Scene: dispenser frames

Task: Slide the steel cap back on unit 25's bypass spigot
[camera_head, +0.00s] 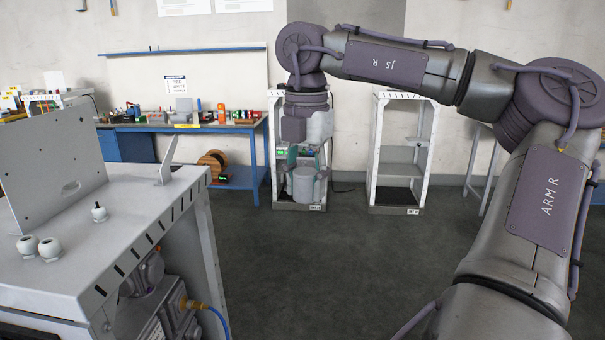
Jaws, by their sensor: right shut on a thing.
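My right gripper (305,178) hangs down from the right arm in the middle of the head view. Its fingers are shut on a light grey cylinder, which looks like the steel cap (303,190). The cap seems held upright in the air, in line with the lower part of a white frame behind it. My left gripper is not in view. I cannot make out the bypass spigot or read which frame is unit 25. Inside the near frame (95,265) at left are grey valve bodies and a brass fitting (192,304) with a blue hose.
Several small fittings (48,247) and a tilted plate (50,165) stand on the near frame's top. A second white frame (378,150) stands at the back. A blue workbench (190,128) with clutter lines the wall. The dark floor (320,270) between is clear.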

